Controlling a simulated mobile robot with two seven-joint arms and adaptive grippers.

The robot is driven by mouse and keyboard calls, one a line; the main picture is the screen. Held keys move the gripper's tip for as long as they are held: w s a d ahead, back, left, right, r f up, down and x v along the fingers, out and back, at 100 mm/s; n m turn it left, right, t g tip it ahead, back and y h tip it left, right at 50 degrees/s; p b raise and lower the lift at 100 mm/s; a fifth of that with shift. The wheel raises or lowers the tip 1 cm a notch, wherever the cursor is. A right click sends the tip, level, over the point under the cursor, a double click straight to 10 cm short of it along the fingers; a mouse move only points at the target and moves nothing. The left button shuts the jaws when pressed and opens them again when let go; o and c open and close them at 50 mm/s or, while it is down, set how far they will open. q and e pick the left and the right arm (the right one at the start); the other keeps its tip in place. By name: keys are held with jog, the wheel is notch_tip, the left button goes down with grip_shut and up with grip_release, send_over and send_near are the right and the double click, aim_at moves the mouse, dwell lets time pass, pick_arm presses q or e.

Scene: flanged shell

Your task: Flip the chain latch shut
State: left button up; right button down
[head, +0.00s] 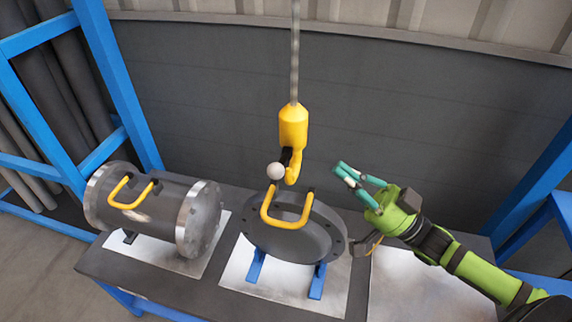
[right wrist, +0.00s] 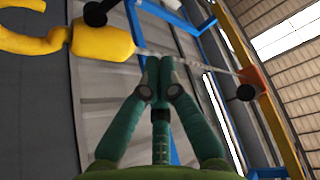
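A yellow hook block (head: 293,128) hangs from a grey cable above the bench. A dark piece (head: 286,156), possibly its latch, shows at the hook's throat. A pale ball (head: 275,171) shows at the hook's left; I cannot tell whether it is joined to the dark piece. My right gripper (head: 346,174), with teal fingers, is to the right of the hook, apart from it and empty. In the right wrist view its fingertips (right wrist: 160,68) are together, and the yellow hook block (right wrist: 102,40) lies to their upper left. My left gripper is out of view.
A flanged end plate (head: 328,238) with a yellow handle (head: 287,221) stands on blue supports below the hook. A grey flanged shell (head: 155,215) with a yellow handle lies at the left. Blue frames stand at both sides. A pale sheet (head: 415,290) at the right is bare.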

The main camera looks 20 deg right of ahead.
aim_at(281, 164)
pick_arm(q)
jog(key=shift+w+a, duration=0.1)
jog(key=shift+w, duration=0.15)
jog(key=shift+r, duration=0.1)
